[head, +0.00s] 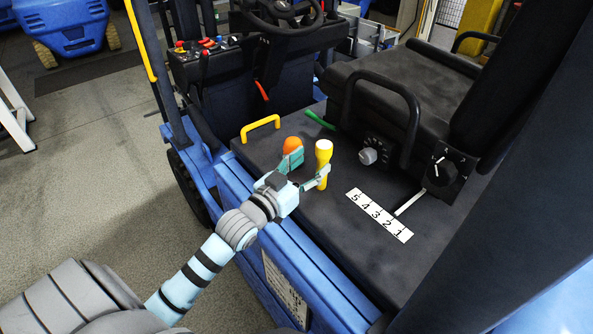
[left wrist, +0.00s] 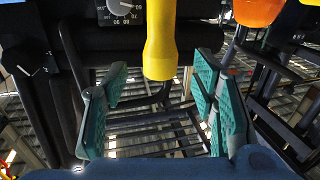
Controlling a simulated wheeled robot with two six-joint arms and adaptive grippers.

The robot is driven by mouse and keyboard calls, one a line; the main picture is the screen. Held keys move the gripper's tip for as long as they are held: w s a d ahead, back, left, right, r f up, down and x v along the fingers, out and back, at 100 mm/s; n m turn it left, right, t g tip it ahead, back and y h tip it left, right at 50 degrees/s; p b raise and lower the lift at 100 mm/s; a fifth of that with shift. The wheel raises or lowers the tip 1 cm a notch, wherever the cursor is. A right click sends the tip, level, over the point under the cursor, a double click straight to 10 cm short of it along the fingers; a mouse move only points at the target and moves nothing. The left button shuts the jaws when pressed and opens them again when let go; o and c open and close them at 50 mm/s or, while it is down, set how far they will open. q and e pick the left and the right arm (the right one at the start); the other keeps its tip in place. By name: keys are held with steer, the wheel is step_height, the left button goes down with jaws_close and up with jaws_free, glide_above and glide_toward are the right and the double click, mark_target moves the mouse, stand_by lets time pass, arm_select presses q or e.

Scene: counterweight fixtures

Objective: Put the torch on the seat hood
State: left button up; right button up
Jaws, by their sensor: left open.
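The torch (head: 323,160) is yellow with a pale round top, and it is upright in the head view. Whether its base touches the surface below, I cannot tell. My left gripper (head: 315,161) is open at the torch, one finger overlapping its lower part. In the left wrist view the torch (left wrist: 160,45) shows between the spread teal pads of the gripper (left wrist: 160,95), with gaps on both sides. The seat hood (head: 330,228) is the dark flat surface beneath and in front of the seat. My right gripper is not in view.
An orange rounded object (head: 293,144) is close beside the gripper; it also shows in the left wrist view (left wrist: 258,11). A yellow handle (head: 260,128), a grey knob (head: 368,156), a numbered strip (head: 380,215) and the black seat (head: 405,95) are around.

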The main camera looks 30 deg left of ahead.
arm_select(q)
steer(key=s+p, duration=0.1)
steer(key=s, duration=0.5)
steer(key=shift+a, duration=0.3)
steer(key=shift+r, duration=0.1)
